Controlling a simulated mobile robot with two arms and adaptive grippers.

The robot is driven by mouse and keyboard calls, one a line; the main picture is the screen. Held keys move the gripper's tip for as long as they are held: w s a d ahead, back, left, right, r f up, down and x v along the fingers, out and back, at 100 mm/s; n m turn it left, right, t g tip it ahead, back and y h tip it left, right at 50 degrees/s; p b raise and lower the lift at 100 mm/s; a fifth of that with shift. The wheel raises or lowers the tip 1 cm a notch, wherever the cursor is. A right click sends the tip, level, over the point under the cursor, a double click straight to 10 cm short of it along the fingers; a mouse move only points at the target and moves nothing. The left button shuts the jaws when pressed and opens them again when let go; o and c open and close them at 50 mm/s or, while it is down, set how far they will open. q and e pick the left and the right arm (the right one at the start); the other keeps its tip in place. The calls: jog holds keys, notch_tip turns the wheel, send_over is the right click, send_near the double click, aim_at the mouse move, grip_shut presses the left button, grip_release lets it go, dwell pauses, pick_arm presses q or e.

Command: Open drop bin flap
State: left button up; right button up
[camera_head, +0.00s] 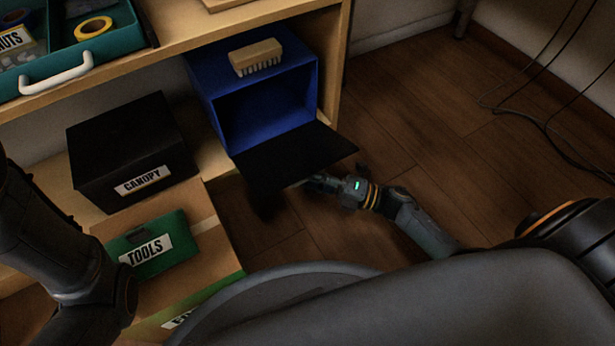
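The blue drop bin (305,92) stands on the lower shelf at the upper middle, its front open and its inside dark. Its black flap (295,158) hangs outward from the bottom front edge, folded down toward me. My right gripper (312,184) is at the flap's near edge, with its fingertips close to or under it. The fingers are partly hidden by the flap and shadow, so I cannot tell whether they touch or hold it. My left arm shows at the left edge, but its gripper is outside the picture.
A wooden brush (256,57) lies on top of the bin. A black CANOPY box (128,146) stands left of it, with a green TOOLS case (150,245) on a cardboard box in front. A teal tray (110,47) sits on the upper shelf. The wooden floor at right is clear except for cables (545,120).

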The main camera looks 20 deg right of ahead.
jog(key=shift+s+d, duration=0.1)
jog(key=v, duration=1.1)
jog(key=shift+s+d+f, duration=0.1)
jog(key=shift+s+d, duration=0.15)
jog(key=shift+d, duration=0.05)
